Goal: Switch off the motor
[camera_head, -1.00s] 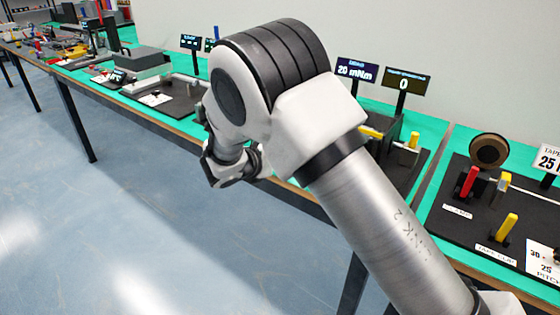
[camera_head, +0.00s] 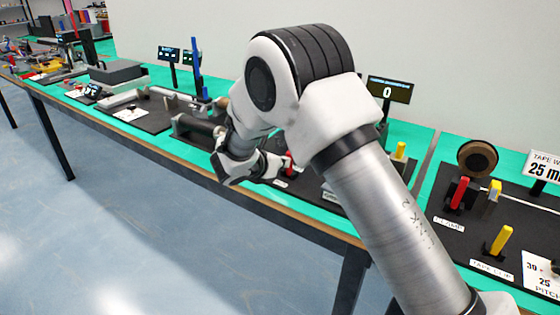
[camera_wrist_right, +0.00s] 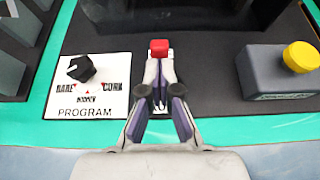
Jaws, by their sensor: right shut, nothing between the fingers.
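A small red switch-like piece (camera_wrist_right: 159,45) stands on the black board in the right wrist view. It also shows in the head view (camera_head: 288,164), partly hidden by my right gripper. My right gripper (camera_wrist_right: 159,76) is shut and empty, with its fingertips right in front of the red piece. Whether they touch it I cannot tell. In the head view my right gripper (camera_head: 277,166) reaches over the front of the bench, and my arm hides part of that station. No label naming the motor is readable. My left gripper is not in view.
A black knob (camera_wrist_right: 82,69) sits on a white PROGRAM card (camera_wrist_right: 63,101) to the left. A grey box (camera_wrist_right: 267,77) with a yellow button (camera_wrist_right: 300,57) is to the right. A display reading 0 (camera_head: 388,90) stands behind my arm.

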